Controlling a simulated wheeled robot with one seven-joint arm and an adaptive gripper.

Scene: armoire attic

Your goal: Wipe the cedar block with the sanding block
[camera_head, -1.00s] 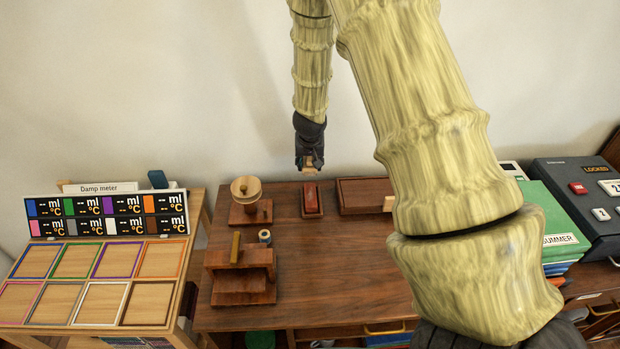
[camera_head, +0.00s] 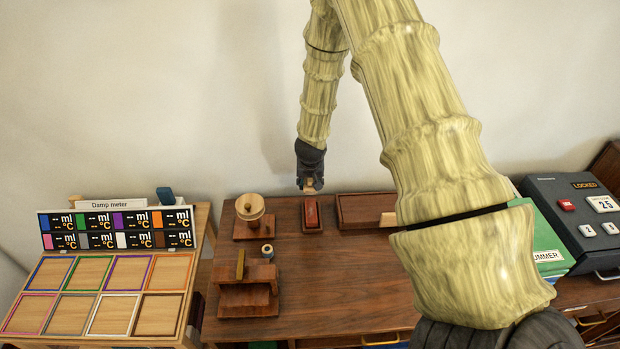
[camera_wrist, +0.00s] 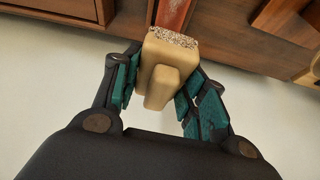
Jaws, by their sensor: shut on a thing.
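My gripper (camera_head: 310,187) is at the back edge of the wooden table, just behind the reddish cedar block (camera_head: 312,212). It is shut on the sanding block (camera_wrist: 162,70), a tan block with a knob-like handle and a speckled gritty face. In the wrist view the fingers (camera_wrist: 160,95) press it from both sides, and the gritty face points toward the cedar block (camera_wrist: 172,13). The cedar block lies in a narrow dark wooden holder. In the wrist view the sanding block overlaps its near end; I cannot tell whether they touch.
A shallow wooden tray (camera_head: 358,222) lies right of the cedar block. A stand with a round wooden disc (camera_head: 250,206) and a stepped wooden stand (camera_head: 248,298) are on the left. The table's middle front is clear.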

